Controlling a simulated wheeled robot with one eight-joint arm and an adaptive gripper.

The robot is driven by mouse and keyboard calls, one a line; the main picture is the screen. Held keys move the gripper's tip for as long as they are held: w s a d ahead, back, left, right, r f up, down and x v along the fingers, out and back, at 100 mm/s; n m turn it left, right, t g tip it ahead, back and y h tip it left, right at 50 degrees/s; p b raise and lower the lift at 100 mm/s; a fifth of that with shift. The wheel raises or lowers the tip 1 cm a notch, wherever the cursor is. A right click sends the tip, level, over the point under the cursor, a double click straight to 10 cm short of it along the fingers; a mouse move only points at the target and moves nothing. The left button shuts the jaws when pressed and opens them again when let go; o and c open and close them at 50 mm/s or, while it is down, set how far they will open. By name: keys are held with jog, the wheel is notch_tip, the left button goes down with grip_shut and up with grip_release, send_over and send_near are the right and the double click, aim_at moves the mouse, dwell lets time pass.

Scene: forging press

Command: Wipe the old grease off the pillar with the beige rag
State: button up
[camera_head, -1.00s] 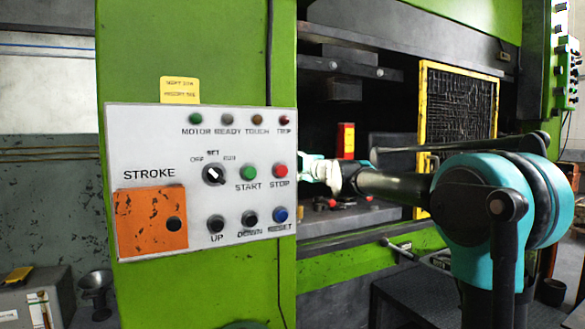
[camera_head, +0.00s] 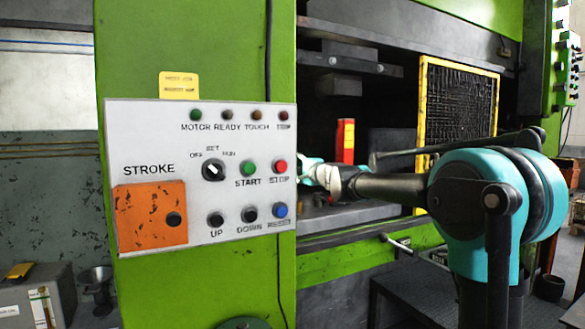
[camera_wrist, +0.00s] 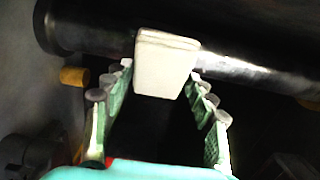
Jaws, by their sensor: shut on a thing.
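The beige rag (camera_wrist: 165,68) is a pale folded block between the fingertips of my gripper (camera_wrist: 161,72) in the wrist view. My gripper is shut on it, with a green-padded finger on each side. Beyond the rag, a dark, shiny round pillar (camera_wrist: 100,25) crosses the top of the wrist view, with a bright glint to the right of the rag. The rag overlaps the pillar in the picture; I cannot tell whether they touch. Grease is not clearly distinguishable on the dark surface.
The green press column with its white control panel (camera_head: 140,135) stands in front, left of my arm. A red canister (camera_head: 345,141) stands inside the press opening. A yellow-framed mesh guard (camera_head: 460,105) is to the right. A yellow part (camera_wrist: 74,76) shows beside the pillar.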

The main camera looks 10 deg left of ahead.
jog(key=shift+a+r, duration=0.1)
jog(key=shift+r, duration=1.1)
jog(key=shift+f, duration=1.25)
jog(key=shift+r, duration=0.15)
jog(key=shift+r, duration=1.1)
jog(key=shift+f, duration=1.2)
